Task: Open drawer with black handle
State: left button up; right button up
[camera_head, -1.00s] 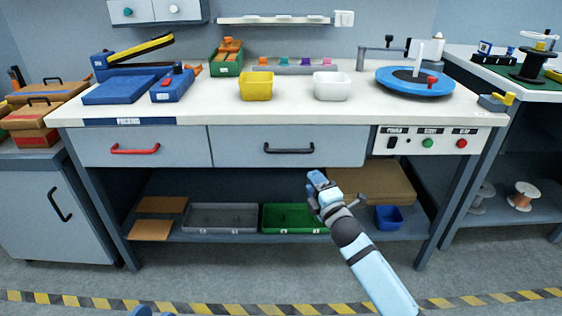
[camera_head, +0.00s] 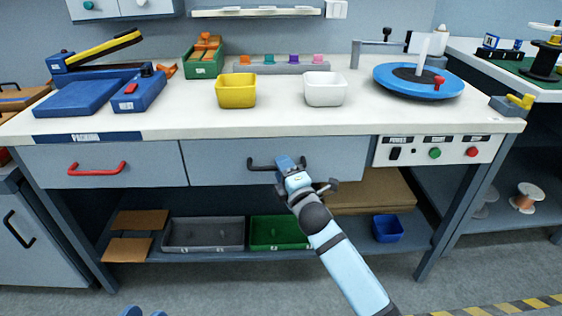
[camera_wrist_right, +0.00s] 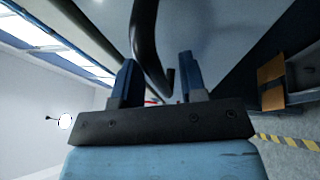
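The grey drawer (camera_head: 218,174) with the black handle (camera_head: 262,167) is in the middle of the workbench front, and it looks closed. Two small blue tips at the bottom left of the head view may be my left gripper (camera_head: 145,311), mostly cut off.
A drawer with a red handle (camera_head: 97,169) is on the left, and a button panel (camera_head: 437,151) is on the right. A lower shelf holds a grey tray (camera_head: 204,248), a green tray (camera_head: 262,246) and a blue bin (camera_head: 387,228). The floor in front is clear.

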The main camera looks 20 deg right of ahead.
jog(key=shift+w+r, duration=0.1)
jog(key=shift+w, duration=0.15)
jog(key=shift+a, duration=0.1)
jog(key=shift+c, duration=0.2)
grip_shut()
jog(key=shift+s, duration=0.1)
